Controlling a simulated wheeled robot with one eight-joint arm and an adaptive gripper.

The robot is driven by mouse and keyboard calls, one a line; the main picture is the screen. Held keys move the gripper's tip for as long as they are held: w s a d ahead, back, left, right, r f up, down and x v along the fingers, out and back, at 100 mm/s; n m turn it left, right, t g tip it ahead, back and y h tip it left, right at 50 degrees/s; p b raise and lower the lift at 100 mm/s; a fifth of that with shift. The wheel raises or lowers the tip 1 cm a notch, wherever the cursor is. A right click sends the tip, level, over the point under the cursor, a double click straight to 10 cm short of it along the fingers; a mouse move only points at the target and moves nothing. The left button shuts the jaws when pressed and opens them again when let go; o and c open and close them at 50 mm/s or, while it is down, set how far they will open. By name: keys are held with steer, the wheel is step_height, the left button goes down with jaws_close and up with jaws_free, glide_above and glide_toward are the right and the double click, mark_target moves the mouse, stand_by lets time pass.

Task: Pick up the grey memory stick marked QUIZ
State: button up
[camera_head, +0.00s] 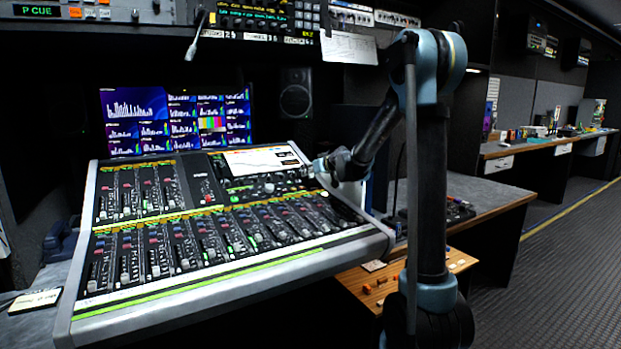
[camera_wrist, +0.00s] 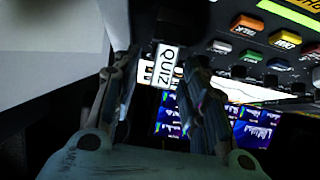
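The memory stick marked QUIZ (camera_wrist: 165,67) shows in the wrist view, a small pale label with dark letters below a dark upper part. It lies between my two fingers in the picture, with a gap visible on each side. My gripper (camera_wrist: 162,65) is open and empty. In the head view my gripper (camera_head: 318,168) is at the right rear of the mixing console (camera_head: 220,279), by its upper right edge. The stick cannot be made out in the head view. Whether the fingertips reach past it is hard to tell.
Console buttons (camera_wrist: 285,40) are close to the right of my fingers in the wrist view. Multiview screens (camera_head: 177,120) stand behind the console. A wooden shelf (camera_head: 458,259) with small items is low on the right. The aisle floor (camera_head: 560,260) at far right is clear.

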steer(key=shift+c, duration=0.2)
steer(key=c, duration=0.8)
steer(key=shift+r, duration=0.1)
